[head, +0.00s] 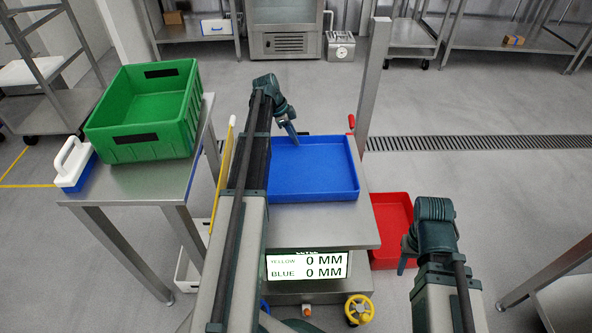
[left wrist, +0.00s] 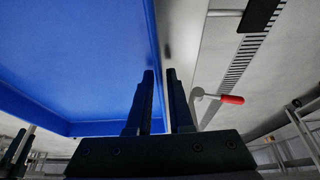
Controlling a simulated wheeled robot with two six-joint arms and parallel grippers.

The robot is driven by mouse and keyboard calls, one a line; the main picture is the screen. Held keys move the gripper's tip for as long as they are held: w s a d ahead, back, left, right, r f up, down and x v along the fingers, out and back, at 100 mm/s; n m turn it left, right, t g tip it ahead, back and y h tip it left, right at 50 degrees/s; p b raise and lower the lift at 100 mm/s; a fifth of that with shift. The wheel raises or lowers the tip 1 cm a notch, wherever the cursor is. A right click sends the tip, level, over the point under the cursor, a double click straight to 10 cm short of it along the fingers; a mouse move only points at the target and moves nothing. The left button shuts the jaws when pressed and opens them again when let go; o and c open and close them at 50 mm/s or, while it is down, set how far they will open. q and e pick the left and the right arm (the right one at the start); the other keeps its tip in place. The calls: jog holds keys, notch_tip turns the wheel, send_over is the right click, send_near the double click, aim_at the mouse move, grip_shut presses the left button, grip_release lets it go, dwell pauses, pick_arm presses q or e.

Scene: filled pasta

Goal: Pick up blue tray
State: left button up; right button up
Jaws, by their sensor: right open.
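The blue tray (head: 313,178) lies on the metal top of the central stand in the head view. It looks empty and fills the left of the left wrist view (left wrist: 70,60). My left gripper (head: 294,138) points down at the tray's back wall. In the left wrist view its two fingers (left wrist: 160,78) stand a small gap apart, with the tray's wall edge running between them. Whether they press on the wall is unclear. My right gripper (head: 404,262) is open and empty, right of the stand and clear of the tray.
A green crate (head: 150,115) and a white-and-blue handled item (head: 74,165) stand on the left table. A red tray (head: 390,222) lies low to the right of the stand. A display (head: 307,266) is on the stand's front. A metal post (head: 374,85) rises behind the tray.

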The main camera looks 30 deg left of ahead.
pick_arm(q)
grip_shut()
jog(key=shift+r, duration=0.1)
